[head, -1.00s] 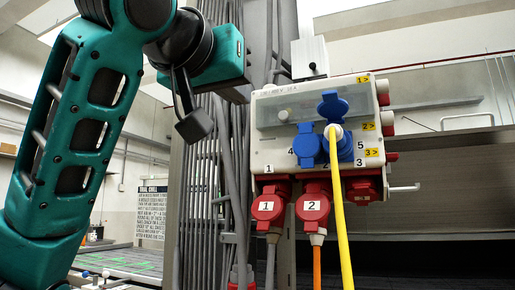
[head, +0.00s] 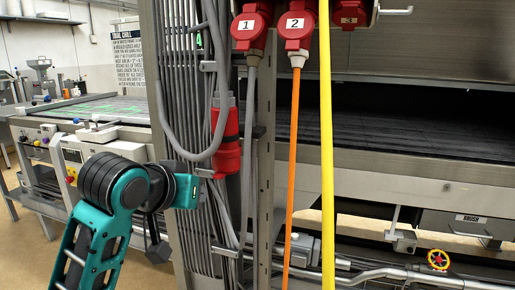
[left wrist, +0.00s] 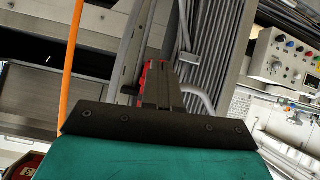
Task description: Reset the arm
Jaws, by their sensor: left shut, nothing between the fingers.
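My left arm comes in from the lower left of the head view, teal with black joints. Its dark left gripper (head: 157,250) hangs beside the grey cable column, small and partly hidden by the wrist. In the left wrist view the gripper fingers (left wrist: 158,84) are together and empty. My right gripper is not in view.
Red plugs 1 (head: 250,28) and 2 (head: 296,30) hang at the top, with an orange cable (head: 293,140) and a yellow cable (head: 326,150) running down. A red connector (head: 226,140) is on the column. A red-yellow valve wheel (head: 438,260) is lower right.

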